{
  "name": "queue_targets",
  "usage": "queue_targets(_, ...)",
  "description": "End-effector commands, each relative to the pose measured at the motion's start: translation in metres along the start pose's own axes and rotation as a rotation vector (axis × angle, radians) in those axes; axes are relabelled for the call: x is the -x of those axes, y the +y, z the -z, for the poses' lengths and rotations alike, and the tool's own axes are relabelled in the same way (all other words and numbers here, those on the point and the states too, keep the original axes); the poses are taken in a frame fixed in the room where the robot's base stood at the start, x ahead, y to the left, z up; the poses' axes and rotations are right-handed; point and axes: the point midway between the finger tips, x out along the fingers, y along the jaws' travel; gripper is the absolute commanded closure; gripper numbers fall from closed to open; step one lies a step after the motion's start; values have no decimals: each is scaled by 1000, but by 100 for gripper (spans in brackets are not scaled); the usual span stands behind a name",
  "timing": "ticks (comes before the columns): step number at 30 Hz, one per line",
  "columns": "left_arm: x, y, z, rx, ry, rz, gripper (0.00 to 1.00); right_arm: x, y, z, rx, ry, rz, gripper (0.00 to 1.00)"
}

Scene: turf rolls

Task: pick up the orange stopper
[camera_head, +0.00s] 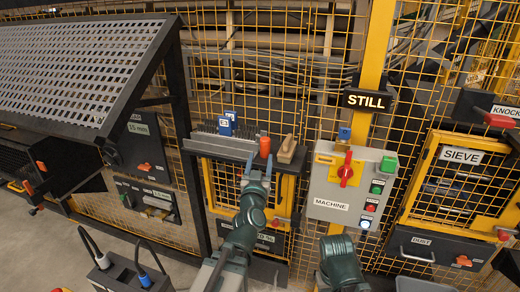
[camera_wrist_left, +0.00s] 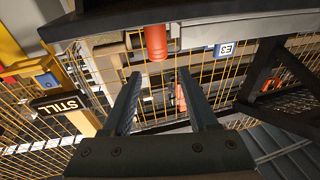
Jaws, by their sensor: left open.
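The orange stopper (camera_head: 265,146) is a small upright cylinder on a grey ledge (camera_head: 222,147) against the yellow mesh fence. In the left wrist view the stopper (camera_wrist_left: 155,42) shows at the top, just beyond the fingertips and roughly in line with the gap between them. My left gripper (camera_head: 259,166) is open and empty, just in front of and below the stopper, apart from it. Its two dark fingers (camera_wrist_left: 159,74) also show in the left wrist view. My right arm shows at the bottom, but its gripper is not in view.
A wooden block (camera_head: 287,149) stands close to the right of the stopper. A grey machine panel (camera_head: 325,190) with a red switch is farther right. A dark frame post (camera_head: 186,130) rises at the left.

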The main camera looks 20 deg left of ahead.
Motion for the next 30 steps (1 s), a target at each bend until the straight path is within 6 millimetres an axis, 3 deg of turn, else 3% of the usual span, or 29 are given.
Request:
queue_targets(8, -16, 1, 1, 0, 0, 0, 41, 3, 0, 0, 0, 0, 0, 50)
queue_targets(19, -81, 1, 1, -1, -1, -1, 41, 13, 1, -1, 0, 0, 0, 50)
queue_targets(30, -96, 2, 1, 1, -1, -2, 41, 15, 2, -1, 0, 0, 0, 50)
